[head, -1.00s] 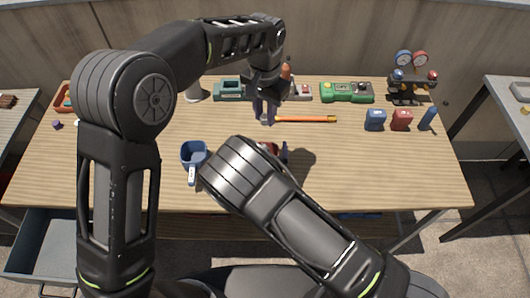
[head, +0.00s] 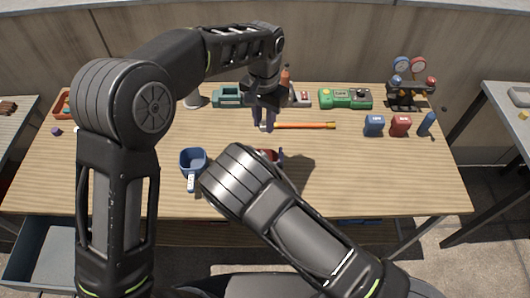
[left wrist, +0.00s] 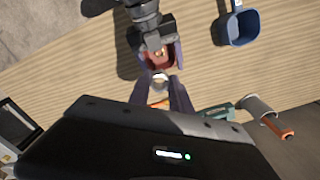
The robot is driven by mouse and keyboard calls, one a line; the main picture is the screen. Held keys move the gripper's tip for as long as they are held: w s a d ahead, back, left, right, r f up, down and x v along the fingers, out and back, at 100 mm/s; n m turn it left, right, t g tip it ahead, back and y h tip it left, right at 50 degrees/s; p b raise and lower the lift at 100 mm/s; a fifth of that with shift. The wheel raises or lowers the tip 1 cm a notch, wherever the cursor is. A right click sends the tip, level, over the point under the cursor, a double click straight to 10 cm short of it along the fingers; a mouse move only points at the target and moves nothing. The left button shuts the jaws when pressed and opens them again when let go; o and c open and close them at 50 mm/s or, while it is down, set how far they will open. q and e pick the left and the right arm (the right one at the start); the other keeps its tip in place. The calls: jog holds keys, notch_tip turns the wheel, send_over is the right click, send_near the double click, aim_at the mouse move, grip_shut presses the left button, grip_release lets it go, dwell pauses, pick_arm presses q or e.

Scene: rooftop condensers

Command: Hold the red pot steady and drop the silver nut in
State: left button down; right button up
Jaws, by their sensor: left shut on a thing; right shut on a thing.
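The red pot (head: 268,154) stands on the table, mostly hidden by my right arm in the head view. In the left wrist view, my right gripper (left wrist: 157,50) is shut on the red pot (left wrist: 157,62), with a finger at each side. Something small and light shows inside it. My left gripper (head: 263,126) is shut, pointing down behind the pot in the head view. In the left wrist view, the silver nut (left wrist: 160,77) shows at the tips of my left gripper (left wrist: 163,84), close to the pot's rim. Its height above the table is hard to tell.
A blue pot with a handle (head: 193,160) stands left of the red pot. An orange stick (head: 305,126) lies behind. A green device (head: 345,98), a blue box (head: 374,125), a red box (head: 400,126) and a gauge stand (head: 408,92) stand right. The front right tabletop is clear.

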aim_at(264, 151)
jog(key=shift+c, duration=0.8)
pick_arm(q)
notch_tip(264, 151, down, 11)
jog(key=n, duration=0.4)
jog(key=shift+n, duration=0.3)
jog(key=shift+f, duration=0.15)
jog(key=shift+f, duration=1.25)
jog(key=shift+f, duration=0.8)
jog(key=shift+f, duration=0.35)
jog(key=shift+f, duration=0.8)
jog(key=c, duration=1.1)
grip_release()
